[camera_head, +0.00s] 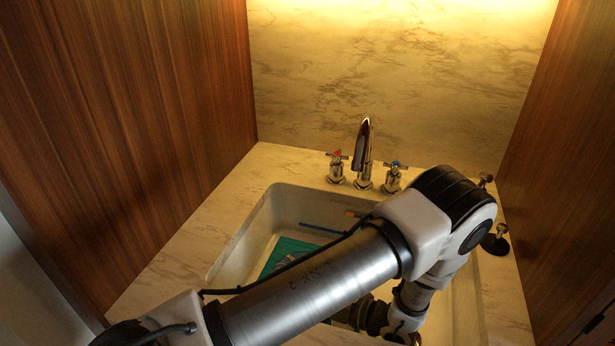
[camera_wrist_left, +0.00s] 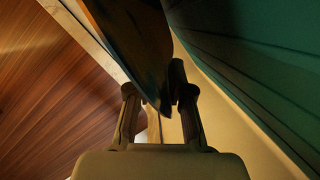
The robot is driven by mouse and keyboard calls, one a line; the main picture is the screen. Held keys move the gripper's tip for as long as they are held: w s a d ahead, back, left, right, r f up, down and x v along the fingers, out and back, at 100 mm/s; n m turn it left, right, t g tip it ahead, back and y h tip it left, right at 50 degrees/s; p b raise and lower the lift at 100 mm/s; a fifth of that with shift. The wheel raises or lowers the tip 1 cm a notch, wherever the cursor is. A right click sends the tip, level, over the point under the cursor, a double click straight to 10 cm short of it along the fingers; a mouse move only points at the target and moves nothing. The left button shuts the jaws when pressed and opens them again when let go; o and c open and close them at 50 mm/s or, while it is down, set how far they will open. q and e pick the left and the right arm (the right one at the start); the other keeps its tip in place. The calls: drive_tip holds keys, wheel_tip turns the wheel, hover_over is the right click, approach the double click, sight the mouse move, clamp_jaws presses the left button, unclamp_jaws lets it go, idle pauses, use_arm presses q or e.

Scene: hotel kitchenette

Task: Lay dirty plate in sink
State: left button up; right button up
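The sink (camera_head: 233,252) is a pale basin set in the marble counter. My left arm crosses in front of it and hides much of its inside. My left gripper (camera_head: 372,316) is low over the right part of the basin, its fingers hidden in the head view. In the left wrist view, my left gripper (camera_wrist_left: 158,92) has its fingers partly closed on either side of a dark, orange-brown plate (camera_wrist_left: 133,45) seen nearly edge-on. The plate's lower edge lies between the fingers. Dirt on it cannot be made out. My right gripper is out of view.
A teal object (camera_head: 283,252) lies in the sink, and a teal surface (camera_wrist_left: 245,60) fills the right of the wrist view. A blue strip (camera_head: 320,229) shows inside the basin. The faucet (camera_head: 363,155) stands behind. Wooden panels (camera_head: 130,130) flank the counter.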

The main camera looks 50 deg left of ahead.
use_arm(q)
drive_tip(key=shift+r, duration=0.1)
wheel_tip(320, 180, up, 10)
idle(0.5)
idle(0.7)
